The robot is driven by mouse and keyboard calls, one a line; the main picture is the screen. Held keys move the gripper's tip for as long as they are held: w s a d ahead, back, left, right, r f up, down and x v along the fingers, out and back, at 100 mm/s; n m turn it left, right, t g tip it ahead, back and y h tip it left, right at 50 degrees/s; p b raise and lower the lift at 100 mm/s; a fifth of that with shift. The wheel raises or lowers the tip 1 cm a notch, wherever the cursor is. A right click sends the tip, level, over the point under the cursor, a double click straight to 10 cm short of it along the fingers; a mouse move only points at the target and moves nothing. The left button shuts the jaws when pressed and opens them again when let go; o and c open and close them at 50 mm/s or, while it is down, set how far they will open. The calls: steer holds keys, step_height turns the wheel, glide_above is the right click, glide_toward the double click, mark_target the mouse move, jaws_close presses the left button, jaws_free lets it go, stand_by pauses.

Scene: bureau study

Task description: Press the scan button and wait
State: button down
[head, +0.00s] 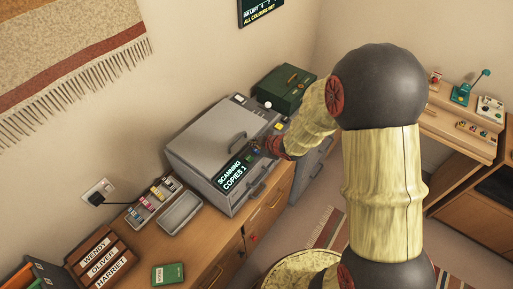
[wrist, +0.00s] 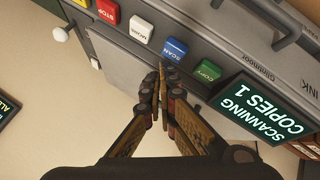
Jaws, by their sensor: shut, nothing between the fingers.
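A grey copier (head: 215,140) stands on the wooden desk. Its display (head: 232,176) reads "SCANNING COPIES 1", and the same display shows in the wrist view (wrist: 262,107). In the wrist view, a row of coloured buttons runs along its front: red STOP, yellow, white, blue SCAN (wrist: 174,50) and green COPY (wrist: 208,70). My gripper (wrist: 163,72) is shut and empty, with its fingertips just below the blue scan button. I cannot tell whether they touch it.
A green box (head: 284,90) stands behind the copier. A grey tray (head: 180,213) and a holder with small coloured items (head: 154,203) lie left of it. Name-labelled wooden racks (head: 102,258) and a green booklet (head: 168,274) are nearer. A second desk (head: 462,130) stands at right.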

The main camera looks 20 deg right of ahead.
mark_target(256, 150)
step_height(256, 150, up, 6)
steer(key=p, duration=0.5)
stand_by(0.4)
stand_by(0.6)
steer(key=s+d+f+m+g+h, duration=0.2)
steer(key=s+d+m+g+h, duration=0.25)
steer(key=s+d+m, duration=0.4)
steer(key=s+a+r+m+b, duration=0.1)
steer(key=s+a+r+b, duration=0.1)
steer(key=s+r, duration=0.3)
steer(key=s+a+r+m+t+y+b, duration=0.1)
steer(key=s+a+r+b, duration=0.2)
steer(key=s, duration=0.6)
steer(key=s+a+r+m+b, duration=0.2)
steer(key=s+r+b, duration=0.3)
steer(key=s+r, duration=0.2)
steer(key=shift+a+r+y+b, duration=0.3)
steer(key=shift+a+r+y, duration=0.1)
steer(key=shift+r, duration=0.3)
